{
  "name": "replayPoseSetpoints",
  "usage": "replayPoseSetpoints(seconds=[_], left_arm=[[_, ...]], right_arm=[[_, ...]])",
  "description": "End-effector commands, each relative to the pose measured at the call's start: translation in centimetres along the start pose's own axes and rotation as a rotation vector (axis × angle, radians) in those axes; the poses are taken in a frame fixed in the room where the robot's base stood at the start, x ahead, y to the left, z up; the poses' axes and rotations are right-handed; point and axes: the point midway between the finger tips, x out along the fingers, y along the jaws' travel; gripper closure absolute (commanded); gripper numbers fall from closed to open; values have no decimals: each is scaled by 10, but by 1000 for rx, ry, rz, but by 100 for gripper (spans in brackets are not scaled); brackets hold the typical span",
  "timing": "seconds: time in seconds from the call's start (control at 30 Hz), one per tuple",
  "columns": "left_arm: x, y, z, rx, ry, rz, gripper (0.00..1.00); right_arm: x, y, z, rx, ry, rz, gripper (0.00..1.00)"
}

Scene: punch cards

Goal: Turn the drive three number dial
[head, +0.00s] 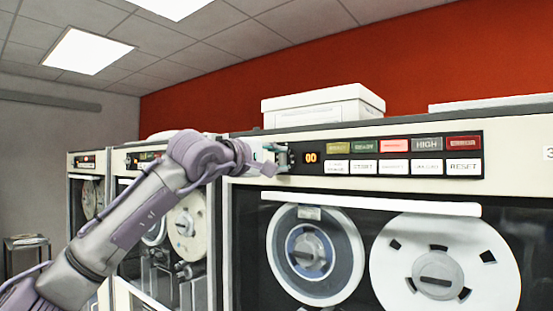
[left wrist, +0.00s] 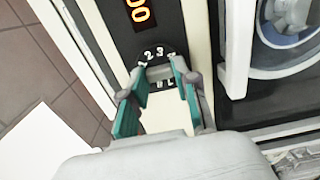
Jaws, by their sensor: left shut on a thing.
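The drive with the "3" label (head: 548,153) fills the right of the head view. Its number dial is at the left end of its black control panel, beside an orange display (head: 311,157) reading "00". My left gripper (head: 276,158) is at that spot and largely covers the dial. In the left wrist view, my left gripper (left wrist: 157,80) has its teal-padded fingers on either side of the grey dial knob (left wrist: 159,73), shut on it. White numbers (left wrist: 154,52), among them 1, 2 and 3, show around the knob. My right gripper is in neither view.
Lit buttons and white keys (head: 407,156) sit right of the display. Tape reels (head: 437,275) are below behind a dark window with a white bar (head: 370,204). A white box (head: 322,107) stands on top. More drives (head: 165,225) stand to the left.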

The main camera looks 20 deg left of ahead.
Motion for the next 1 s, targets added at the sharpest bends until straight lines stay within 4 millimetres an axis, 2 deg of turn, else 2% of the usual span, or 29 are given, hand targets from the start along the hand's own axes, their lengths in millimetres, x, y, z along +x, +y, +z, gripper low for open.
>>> replayPoseSetpoints(seconds=[0.5, 0.53, 0.63, 0.67, 1.0], left_arm=[[1, -2, 1, 17, -1, -4, 100], [1, -2, 1, 16, -1, -4, 65], [1, -2, 1, 16, -1, -4, 48], [1, -2, 1, 16, -1, -3, 45], [-3, 0, 0, 16, 0, -1, 45]], right_arm=[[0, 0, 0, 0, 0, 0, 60], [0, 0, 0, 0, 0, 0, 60], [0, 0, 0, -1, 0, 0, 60], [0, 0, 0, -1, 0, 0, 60], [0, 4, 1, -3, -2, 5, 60]])
